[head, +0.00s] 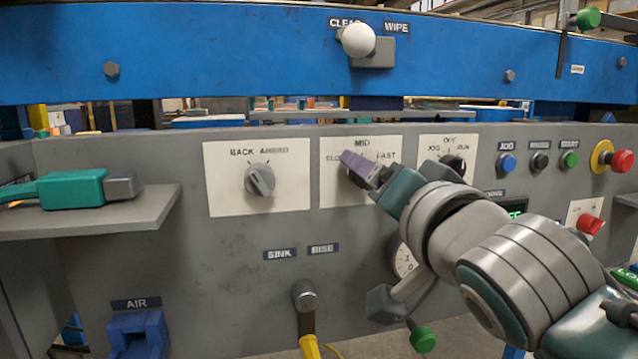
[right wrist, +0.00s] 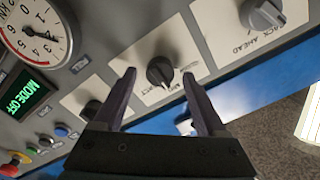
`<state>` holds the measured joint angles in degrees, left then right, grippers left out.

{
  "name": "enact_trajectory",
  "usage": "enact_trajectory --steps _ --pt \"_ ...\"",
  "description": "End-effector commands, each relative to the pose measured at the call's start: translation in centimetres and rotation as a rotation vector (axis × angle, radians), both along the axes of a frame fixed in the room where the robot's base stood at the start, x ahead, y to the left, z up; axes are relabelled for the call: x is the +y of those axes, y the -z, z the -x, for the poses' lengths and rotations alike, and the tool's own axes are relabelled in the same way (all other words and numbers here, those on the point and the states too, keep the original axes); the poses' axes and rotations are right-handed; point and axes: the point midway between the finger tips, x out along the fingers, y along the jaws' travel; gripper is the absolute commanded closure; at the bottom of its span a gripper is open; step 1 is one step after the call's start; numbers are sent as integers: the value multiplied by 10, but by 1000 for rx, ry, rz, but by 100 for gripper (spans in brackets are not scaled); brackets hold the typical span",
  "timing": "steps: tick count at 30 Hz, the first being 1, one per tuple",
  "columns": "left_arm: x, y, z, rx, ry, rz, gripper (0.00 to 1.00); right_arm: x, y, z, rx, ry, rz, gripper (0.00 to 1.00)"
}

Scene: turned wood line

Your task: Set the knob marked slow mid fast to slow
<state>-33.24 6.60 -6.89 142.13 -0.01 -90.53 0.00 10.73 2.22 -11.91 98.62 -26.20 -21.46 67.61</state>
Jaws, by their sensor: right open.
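The slow-mid-fast knob (right wrist: 160,72) is a dark round knob with a raised ridge on a white plate. In the right wrist view its ridge seems to point toward the MID mark. In the head view the knob's plate (head: 330,195) shows, but my right gripper (head: 357,166) hides most of the knob. In the right wrist view my right gripper (right wrist: 158,78) is open, with one finger on each side of the knob and gaps between. I cannot tell how far the tips stand from the plate. My left gripper is not in view.
The back-ahead knob (head: 260,181) is left of this plate; the jog-off-run knob (head: 453,168) is right, close to my arm. A red stop button (head: 621,161) is far right. A teal tool (head: 72,189) lies on a shelf (head: 110,222) at left.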

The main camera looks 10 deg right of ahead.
Motion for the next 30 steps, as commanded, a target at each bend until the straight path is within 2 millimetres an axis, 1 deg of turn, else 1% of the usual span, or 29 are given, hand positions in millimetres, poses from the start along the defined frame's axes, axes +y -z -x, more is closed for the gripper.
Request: enact_trajectory --steps 7,8,27,30 --pt "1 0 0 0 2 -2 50 0 0 -1 0 0 0 26" --pt "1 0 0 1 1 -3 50 0 0 -1 0 0 0 29" --pt "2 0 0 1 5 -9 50 0 0 -1 0 0 0 100" --pt "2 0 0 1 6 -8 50 0 0 -1 0 0 0 100"
